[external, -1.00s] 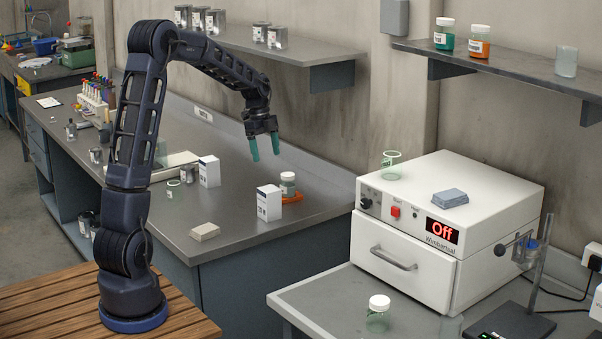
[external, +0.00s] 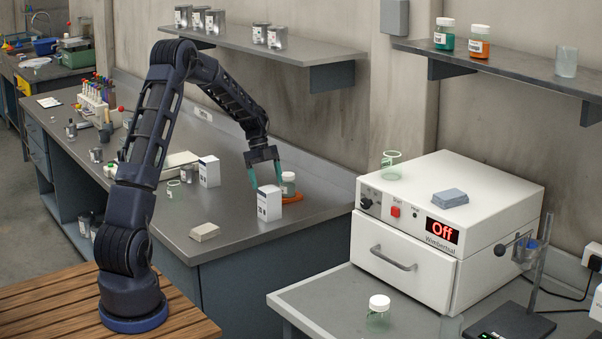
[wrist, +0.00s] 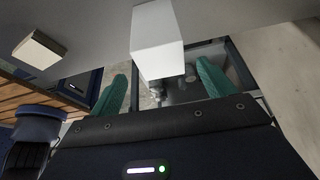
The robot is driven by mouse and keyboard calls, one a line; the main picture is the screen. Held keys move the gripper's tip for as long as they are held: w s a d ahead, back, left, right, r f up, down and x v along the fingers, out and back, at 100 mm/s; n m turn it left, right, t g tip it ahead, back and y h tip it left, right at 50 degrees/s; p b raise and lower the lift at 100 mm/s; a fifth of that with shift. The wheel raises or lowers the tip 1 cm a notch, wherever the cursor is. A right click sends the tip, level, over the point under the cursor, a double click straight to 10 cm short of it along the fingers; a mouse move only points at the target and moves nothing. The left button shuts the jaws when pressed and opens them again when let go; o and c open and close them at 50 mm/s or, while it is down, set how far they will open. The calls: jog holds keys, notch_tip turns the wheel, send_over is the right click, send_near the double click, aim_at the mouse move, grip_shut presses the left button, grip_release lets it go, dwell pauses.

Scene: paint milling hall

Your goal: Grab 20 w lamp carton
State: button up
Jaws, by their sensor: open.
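A white carton (external: 269,205) with a dark printed label stands upright near the right end of the grey bench. A similar white carton (external: 209,172) stands further left; neither label is readable, so I cannot tell which is the 20 W one. My gripper (external: 266,180) points down with its green fingers spread at the top of the right-hand carton. In the wrist view the white carton (wrist: 158,38) lies ahead, in line with the gap between the open fingers (wrist: 160,76). I cannot tell whether a finger touches it.
A jar with a white lid (external: 288,184) on an orange-red base (external: 291,197) stands close behind the right-hand carton. A beige block (external: 204,232) lies at the bench's front edge. A shelf (external: 290,46) overhangs behind. The bench between block and carton is clear.

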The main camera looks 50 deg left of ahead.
aim_at(269, 188)
jog(key=shift+a+x, duration=0.15)
jog(key=shift+x, duration=1.4)
jog(key=shift+a+x, duration=0.15)
jog(key=shift+x, duration=1.4)
jog(key=shift+w+f, duration=0.15)
jog(key=c, duration=1.1)
